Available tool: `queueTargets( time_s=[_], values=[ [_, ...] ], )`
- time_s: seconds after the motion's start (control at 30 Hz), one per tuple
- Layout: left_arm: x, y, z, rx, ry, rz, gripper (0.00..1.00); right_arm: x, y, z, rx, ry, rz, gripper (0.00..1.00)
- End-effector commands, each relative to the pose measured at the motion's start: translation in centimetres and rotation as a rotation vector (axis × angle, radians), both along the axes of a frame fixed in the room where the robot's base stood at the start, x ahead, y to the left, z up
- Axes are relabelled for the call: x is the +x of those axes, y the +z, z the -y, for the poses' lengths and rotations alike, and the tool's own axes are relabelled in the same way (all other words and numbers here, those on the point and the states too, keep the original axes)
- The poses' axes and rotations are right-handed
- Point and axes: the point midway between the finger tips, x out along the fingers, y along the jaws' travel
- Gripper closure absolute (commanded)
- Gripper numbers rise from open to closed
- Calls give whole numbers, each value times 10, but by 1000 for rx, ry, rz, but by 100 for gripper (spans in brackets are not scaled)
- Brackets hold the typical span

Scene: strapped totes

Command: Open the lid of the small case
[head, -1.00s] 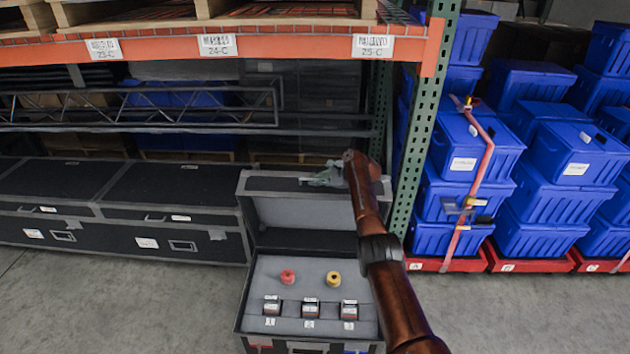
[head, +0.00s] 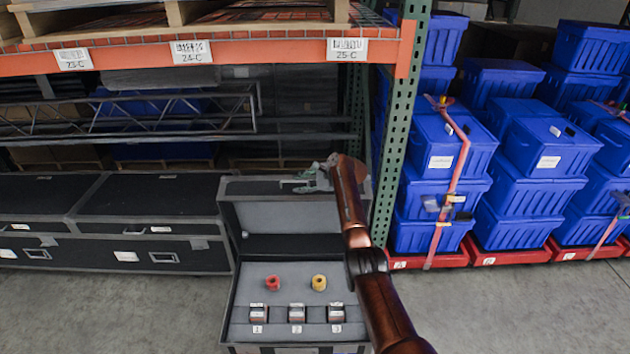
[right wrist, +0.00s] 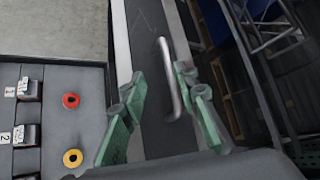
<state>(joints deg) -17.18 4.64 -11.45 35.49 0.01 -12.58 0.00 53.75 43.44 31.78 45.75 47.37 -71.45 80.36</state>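The small case (head: 227,318) stands on the floor in the lower middle of the head view. Its lid (head: 285,217) is raised at the back, showing a grey inner lining. My right gripper (head: 296,183) is at the upper edge of the lid, with the arm passing over the case's right side. In the right wrist view, the gripper's two green fingers (right wrist: 163,106) are apart. A metal handle (right wrist: 166,70) on the lid's dark outer face shows between them; I cannot tell whether they touch it. My left gripper is not in view.
Inside the case are a red ring (head: 272,283), a yellow ring (head: 319,283) and small numbered blocks (head: 297,314). Long black cases (head: 140,205) stand to the left. A green rack post (head: 397,130) and strapped blue totes (head: 440,185) stand to the right. Floor at lower left is clear.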

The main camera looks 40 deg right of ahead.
Motion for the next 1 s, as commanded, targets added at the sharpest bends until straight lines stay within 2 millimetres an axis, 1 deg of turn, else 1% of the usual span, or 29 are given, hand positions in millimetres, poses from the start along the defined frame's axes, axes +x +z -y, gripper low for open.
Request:
queueTargets(
  time_s=[0.03, 0.3, 0.5, 0.7, 1.0],
  values=[
    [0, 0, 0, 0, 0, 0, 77, -9, 3, 4, -3, -2, -2, 74],
    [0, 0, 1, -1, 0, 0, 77, -47, 30, 13, -2, -1, -1, 74],
    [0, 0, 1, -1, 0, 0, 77, -67, 44, 17, -1, -1, -1, 74],
    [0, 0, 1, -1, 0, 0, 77, -73, 48, 18, -1, 0, -1, 74],
    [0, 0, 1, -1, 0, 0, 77, -73, 48, 19, -1, -1, -1, 74]
  ],
)
